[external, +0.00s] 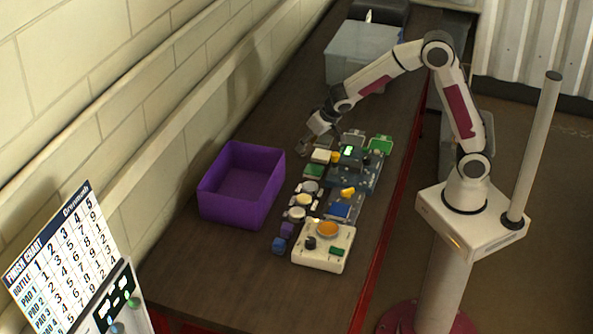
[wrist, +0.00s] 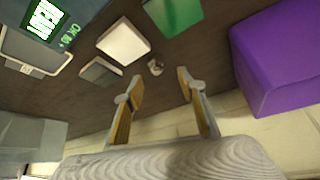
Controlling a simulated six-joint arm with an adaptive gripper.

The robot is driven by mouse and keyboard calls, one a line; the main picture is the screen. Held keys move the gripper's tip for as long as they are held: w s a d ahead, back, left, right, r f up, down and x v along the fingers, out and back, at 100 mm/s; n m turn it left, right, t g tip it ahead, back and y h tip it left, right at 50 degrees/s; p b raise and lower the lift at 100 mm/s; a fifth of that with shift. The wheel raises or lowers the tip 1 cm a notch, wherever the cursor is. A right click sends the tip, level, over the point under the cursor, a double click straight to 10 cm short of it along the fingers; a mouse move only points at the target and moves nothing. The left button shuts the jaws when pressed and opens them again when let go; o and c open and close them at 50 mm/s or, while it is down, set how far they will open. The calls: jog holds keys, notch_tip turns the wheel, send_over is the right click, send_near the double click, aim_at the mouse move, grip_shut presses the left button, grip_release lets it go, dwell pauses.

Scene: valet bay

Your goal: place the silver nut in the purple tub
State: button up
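The silver nut (wrist: 155,67) is a small grey piece on the dark bench, just beyond my fingertips in the wrist view. In the external view I cannot make it out near my gripper. My gripper (wrist: 159,79) is open, with its two fingers apart and nothing between them. In the external view my gripper (external: 314,143) points down low over the far end of the row of items. The purple tub (external: 240,185) stands on the bench to the left, nearer the camera. It also shows at the right of the wrist view (wrist: 285,65), and looks empty in the external view.
A white block (wrist: 123,41), a grey block (wrist: 101,71) and a green block (wrist: 175,14) lie close around the nut. A device with a lit display (external: 347,152) stands to the right. A translucent bin (external: 360,52) is behind. A wall borders the left.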

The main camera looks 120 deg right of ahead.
aim_at(302, 153)
jog(key=shift+s+x, duration=0.15)
jog(key=shift+x, duration=0.7)
jog(key=shift+s+x, duration=0.15)
jog(key=shift+x, duration=1.65)
jog(key=shift+a+f, duration=0.1)
jog(key=shift+a, duration=0.1)
grip_shut()
